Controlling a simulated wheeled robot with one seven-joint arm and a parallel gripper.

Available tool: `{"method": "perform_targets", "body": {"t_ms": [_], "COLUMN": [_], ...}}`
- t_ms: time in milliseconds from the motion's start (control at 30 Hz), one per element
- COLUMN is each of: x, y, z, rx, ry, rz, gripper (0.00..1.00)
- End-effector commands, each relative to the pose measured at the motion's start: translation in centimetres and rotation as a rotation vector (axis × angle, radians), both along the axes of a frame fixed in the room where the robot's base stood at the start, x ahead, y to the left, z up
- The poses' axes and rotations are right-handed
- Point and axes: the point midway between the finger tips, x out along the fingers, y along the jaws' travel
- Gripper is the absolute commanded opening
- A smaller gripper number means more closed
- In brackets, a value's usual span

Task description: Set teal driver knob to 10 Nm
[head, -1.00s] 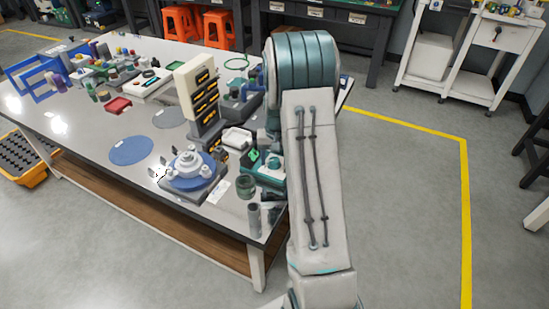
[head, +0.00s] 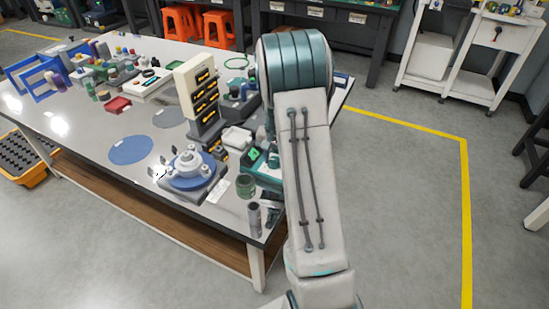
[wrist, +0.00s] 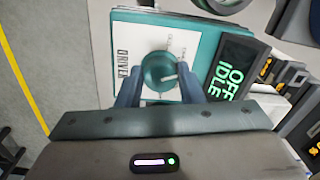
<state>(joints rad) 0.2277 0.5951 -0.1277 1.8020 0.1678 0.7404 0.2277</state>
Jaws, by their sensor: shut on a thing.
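The teal driver knob (wrist: 160,71) sits on the white face of the teal driver unit (wrist: 122,38), beside the printed word DRIVER. My gripper (wrist: 159,88) is shut on the knob, with one finger on each side of it. A light pointer line shows on the knob's right side; the scale marks around it are too small to read. The unit's display (wrist: 232,72) shows green text reading OFF and IDLE. In the head view the driver unit (head: 262,170) is partly hidden behind my arm, and my gripper is hidden there.
A grey fixture with a blue disc (head: 190,184) stands left of the driver unit. A green ring-like part (head: 245,186) and grey cylinders (head: 254,219) stand near the table's front corner. A beige rack (head: 194,88) rises behind. Bare tabletop lies near the blue mat (head: 131,150).

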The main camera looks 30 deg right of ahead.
Motion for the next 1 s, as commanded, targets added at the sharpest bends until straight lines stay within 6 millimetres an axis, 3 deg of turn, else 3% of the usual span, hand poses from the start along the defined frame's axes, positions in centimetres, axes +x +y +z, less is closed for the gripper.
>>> {"method": "perform_targets", "body": {"t_ms": [500,1000], "x": [0.08,0.10], "y": [0.19,0.14], "z": [0.06,0.05], "rx": [0.001,0.000], "ry": [0.000,-0.002], "rz": [-0.345,-0.420], "gripper": [0.11,0.11]}}
